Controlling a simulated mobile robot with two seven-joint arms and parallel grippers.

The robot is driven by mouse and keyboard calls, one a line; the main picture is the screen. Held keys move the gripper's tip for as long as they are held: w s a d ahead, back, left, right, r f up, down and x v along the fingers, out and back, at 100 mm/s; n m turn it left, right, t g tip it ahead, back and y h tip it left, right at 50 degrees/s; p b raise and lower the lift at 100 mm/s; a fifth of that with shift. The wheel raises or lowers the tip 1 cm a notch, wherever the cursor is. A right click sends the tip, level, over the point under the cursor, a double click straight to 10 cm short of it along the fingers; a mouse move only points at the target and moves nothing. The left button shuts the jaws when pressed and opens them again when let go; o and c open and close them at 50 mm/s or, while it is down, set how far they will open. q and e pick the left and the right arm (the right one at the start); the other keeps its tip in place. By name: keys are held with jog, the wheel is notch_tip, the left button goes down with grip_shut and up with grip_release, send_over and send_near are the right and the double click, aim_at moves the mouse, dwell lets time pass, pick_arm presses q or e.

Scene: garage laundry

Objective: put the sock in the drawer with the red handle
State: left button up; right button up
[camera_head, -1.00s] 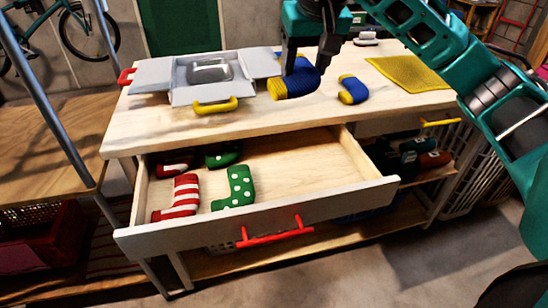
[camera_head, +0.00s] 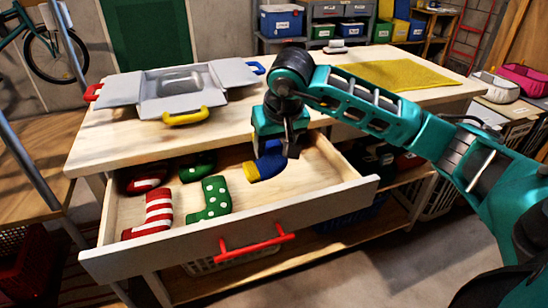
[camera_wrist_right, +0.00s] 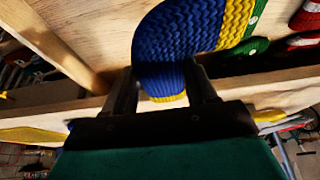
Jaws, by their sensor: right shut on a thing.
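A blue sock with yellow ends (camera_head: 266,166) is held in my right gripper (camera_head: 280,152), over the right inside part of the open drawer (camera_head: 332,205). I cannot tell whether it touches the drawer floor. The drawer has a red handle (camera_head: 252,243) on its front. In the right wrist view, the ribbed blue sock (camera_wrist_right: 175,42) is between the two fingers, its yellow band to the right. A red-and-white striped sock (camera_head: 158,213) and a green sock with white dots (camera_head: 210,198) lie in the drawer's left half. My left gripper is not in view.
More red and green socks (camera_head: 197,166) lie at the drawer's back left. On the wooden worktop (camera_head: 95,142) stands a grey open box (camera_head: 165,90) with coloured handles, and a yellow mat (camera_head: 400,76) lies at the right. The drawer's right side has bare floor.

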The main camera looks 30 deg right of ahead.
aim_at(276, 151)
notch_tip(276, 151, down, 3)
jog(key=shift+f+b, duration=0.15)
jog(key=shift+b, duration=0.15)
jog(key=shift+f+b, duration=0.45)
jog(key=shift+f, duration=0.1)
jog(key=o, duration=1)
jog(key=shift+o, duration=0.2)
jog(key=shift+r, duration=0.15)
